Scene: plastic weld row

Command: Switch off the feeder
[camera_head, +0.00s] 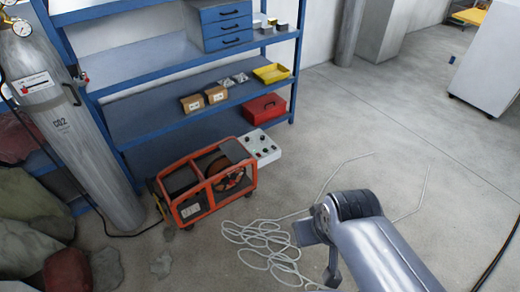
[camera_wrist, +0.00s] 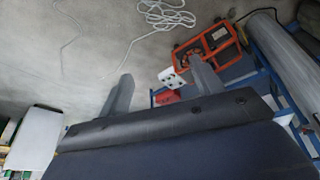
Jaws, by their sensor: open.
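The feeder (camera_head: 205,182) is an orange-framed machine with a dark reel inside, standing on the floor before the blue shelf. A pale control box (camera_head: 260,148) with several dark knobs sits at its right back corner; which control is the switch is too small to tell. In the wrist view the feeder (camera_wrist: 208,48) is at the upper right, with the control box (camera_wrist: 172,79) below left of it. My gripper (camera_wrist: 163,86) is open and empty, and the control box shows between its fingers, farther off. In the head view my arm is at the lower right, apart from the feeder.
A grey CO2 cylinder (camera_head: 72,120) stands left of the feeder. The blue shelf (camera_head: 150,128) behind it holds a red toolbox (camera_head: 264,108), a yellow tray (camera_head: 271,73) and small boxes. A loose pale cable (camera_head: 262,240) lies coiled on the floor. Open floor extends right.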

